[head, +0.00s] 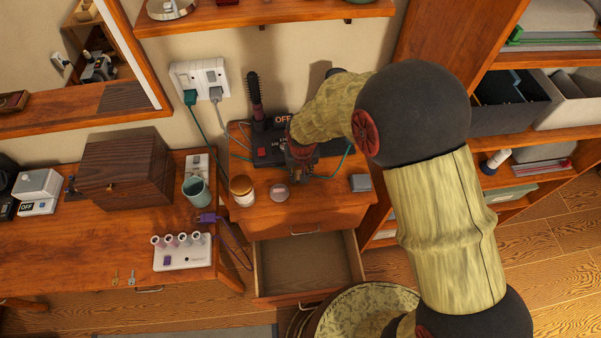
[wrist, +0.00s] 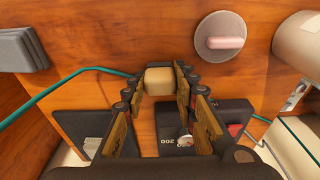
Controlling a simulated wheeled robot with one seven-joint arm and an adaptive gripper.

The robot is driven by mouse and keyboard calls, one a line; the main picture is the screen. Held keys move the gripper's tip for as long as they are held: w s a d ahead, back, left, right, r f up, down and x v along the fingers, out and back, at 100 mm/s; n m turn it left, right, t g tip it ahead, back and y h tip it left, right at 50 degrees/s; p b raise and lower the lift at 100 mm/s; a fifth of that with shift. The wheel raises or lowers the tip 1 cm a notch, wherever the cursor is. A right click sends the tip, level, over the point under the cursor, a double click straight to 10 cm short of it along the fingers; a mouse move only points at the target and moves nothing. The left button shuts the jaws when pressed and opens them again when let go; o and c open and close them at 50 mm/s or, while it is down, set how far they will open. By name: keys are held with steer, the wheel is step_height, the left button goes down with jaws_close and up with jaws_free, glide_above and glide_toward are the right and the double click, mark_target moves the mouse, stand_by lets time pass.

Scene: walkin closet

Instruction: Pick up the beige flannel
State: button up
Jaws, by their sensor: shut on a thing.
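The beige flannel (wrist: 159,82) shows in the wrist view as a small beige block with rounded edges. It sits between the fingertips of my gripper (wrist: 160,84), which is shut on it with a finger on each side. Wooden tabletop shows around it. In the head view my gripper (head: 301,169) points down over the small cabinet top, in front of a black device (head: 268,150). The flannel cannot be made out there. Whether it still touches the wood is unclear.
A round tin with a pink top (wrist: 221,38), a jar (head: 242,190) and a grey box (wrist: 22,50) stand nearby. A teal cable (wrist: 62,84) runs close by. An open, empty drawer (head: 308,266) juts out below. A wooden box (head: 125,167) stands to the left.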

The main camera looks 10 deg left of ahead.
steer(key=shift+f, duration=0.15)
steer(key=o, duration=1)
steer(key=shift+o, duration=0.2)
step_height(320, 180, up, 12)
steer(key=s+p, duration=0.1)
steer(key=shift+s+d, duration=0.25)
steer(key=shift+s, duration=0.1)
